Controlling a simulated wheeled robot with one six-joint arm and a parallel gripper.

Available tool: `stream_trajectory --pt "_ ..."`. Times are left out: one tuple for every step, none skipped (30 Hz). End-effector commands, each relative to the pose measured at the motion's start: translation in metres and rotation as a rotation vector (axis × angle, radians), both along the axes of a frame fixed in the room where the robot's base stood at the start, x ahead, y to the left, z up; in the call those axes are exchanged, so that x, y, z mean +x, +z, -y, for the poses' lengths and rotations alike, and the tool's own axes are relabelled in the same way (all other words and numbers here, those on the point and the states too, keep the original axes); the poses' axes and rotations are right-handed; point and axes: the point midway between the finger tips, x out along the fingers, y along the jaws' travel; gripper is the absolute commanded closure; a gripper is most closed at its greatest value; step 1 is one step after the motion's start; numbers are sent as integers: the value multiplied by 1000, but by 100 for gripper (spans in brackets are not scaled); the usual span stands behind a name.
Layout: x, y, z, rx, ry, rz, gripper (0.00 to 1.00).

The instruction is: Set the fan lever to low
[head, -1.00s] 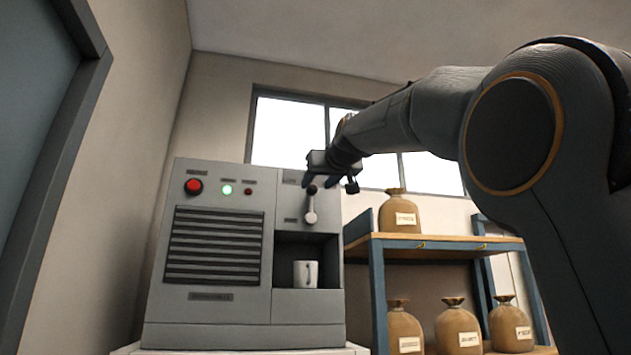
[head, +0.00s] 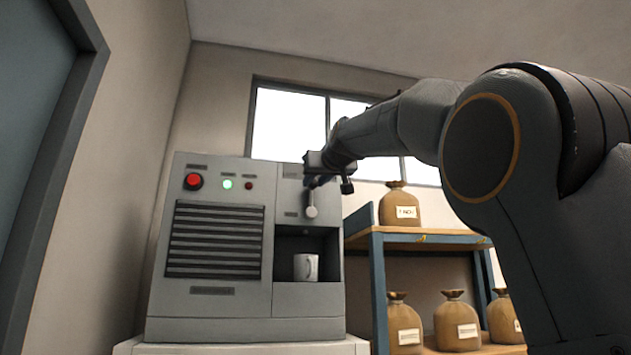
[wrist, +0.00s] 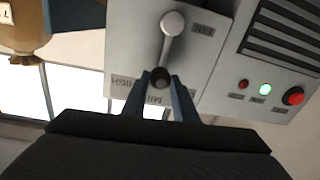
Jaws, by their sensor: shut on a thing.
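The fan lever (head: 311,211) is on the upper right of the grey machine's front, with a pale round hub and an arm pointing up. In the wrist view, which is upside down, its hub is at the top and its dark knob (wrist: 160,78) is between my fingers. My gripper (wrist: 160,90) is shut on the knob; it also shows in the head view (head: 315,181), covering the knob. The knob is near a middle label, with the HIGH label (wrist: 122,86) beside it. A FAN label (wrist: 203,30) is beside the hub. The low label cannot be made out.
The grey machine (head: 220,305) has a red button (head: 194,181), a lit green lamp (head: 227,184) and a slatted grille (head: 215,240). A blue-framed shelf (head: 377,290) with several sacks stands to the right.

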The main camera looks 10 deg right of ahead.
Motion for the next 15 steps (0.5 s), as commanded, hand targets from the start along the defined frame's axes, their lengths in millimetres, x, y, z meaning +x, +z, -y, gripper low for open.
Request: stream_trajectory --pt "0 0 0 -2 0 -1 100" --pt "0 0 0 -4 0 -1 100" --pt "0 0 -1 -8 0 0 100" --pt "0 0 -1 -13 0 0 100" --pt "0 0 -2 -19 0 -1 100" --pt "0 0 -3 -29 1 0 100" --pt "0 0 -4 -39 1 0 100" --pt "0 0 -5 -51 2 -1 100" --pt "0 0 -7 -70 1 -1 100" --pt "0 -1 -8 -86 1 -1 100" --pt "0 -1 -10 -102 2 -1 100" --pt "0 -1 -12 -129 2 -1 100" --pt "0 -1 -14 -150 2 -1 100" --pt "0 -1 -16 -171 2 -1 100" --pt "0 -2 -18 -203 2 0 100"
